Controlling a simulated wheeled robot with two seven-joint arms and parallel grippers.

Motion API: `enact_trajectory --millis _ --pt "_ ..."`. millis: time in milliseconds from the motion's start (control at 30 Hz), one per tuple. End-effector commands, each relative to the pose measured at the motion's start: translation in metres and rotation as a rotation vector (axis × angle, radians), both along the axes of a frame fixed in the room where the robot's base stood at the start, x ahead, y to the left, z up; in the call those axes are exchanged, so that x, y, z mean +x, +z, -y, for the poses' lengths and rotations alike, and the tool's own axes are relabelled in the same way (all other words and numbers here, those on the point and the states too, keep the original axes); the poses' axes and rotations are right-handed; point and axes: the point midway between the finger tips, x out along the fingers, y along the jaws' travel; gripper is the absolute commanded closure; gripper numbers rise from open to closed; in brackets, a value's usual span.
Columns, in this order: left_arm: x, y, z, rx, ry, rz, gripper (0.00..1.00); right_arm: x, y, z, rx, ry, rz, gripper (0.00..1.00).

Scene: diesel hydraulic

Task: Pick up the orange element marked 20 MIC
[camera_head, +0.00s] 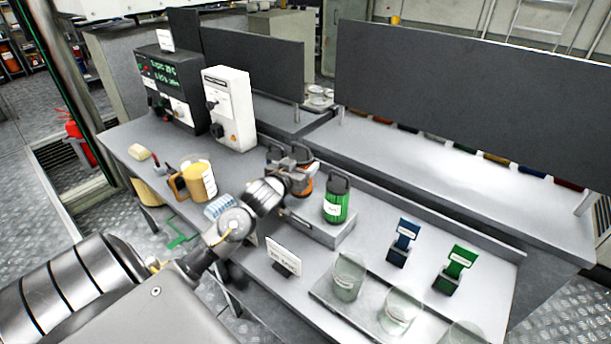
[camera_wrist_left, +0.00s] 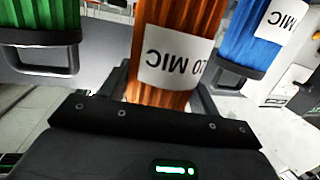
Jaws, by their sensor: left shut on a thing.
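The orange element (camera_head: 306,186) is a pleated cylinder with a white label, largely hidden by my left gripper in the head view. In the left wrist view the orange element (camera_wrist_left: 176,32) stands between the fingers, and its label reads upside down, ending in "0 MIC". My left gripper (camera_head: 297,172) is shut on it. A green element (camera_head: 337,206) with a dark handle stands to its right on a grey stand (camera_head: 318,229). A blue element (camera_wrist_left: 259,32) also marked MIC shows in the left wrist view. My right gripper is not in view.
A yellow jug (camera_head: 197,181) and a white control box (camera_head: 229,108) stand to the left. Glass beakers (camera_head: 348,277) stand on a tray at the front right. Blue (camera_head: 403,242) and green (camera_head: 456,269) tagged holders stand behind them. A small sign (camera_head: 284,256) stands before the stand.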

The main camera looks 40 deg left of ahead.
Motion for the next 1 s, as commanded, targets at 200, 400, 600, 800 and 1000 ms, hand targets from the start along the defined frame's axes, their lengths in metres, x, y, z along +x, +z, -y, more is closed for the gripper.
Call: enact_trajectory --millis 200,400,600,800,1000 --pt "-0.050 0.044 0.001 0.006 -0.001 0.000 0.65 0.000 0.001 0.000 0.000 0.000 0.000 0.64" --pt "-0.091 0.063 0.002 0.006 -0.002 -0.001 0.65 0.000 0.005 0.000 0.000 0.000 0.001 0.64" --pt "-0.112 0.072 0.002 0.001 0.001 0.000 0.65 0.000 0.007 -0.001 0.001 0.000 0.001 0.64" --pt "-0.118 0.075 0.003 0.000 0.000 0.001 0.65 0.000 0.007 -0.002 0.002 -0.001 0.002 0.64" --pt "-0.119 0.075 0.001 0.001 0.002 0.001 0.65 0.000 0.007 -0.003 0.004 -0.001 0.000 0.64"
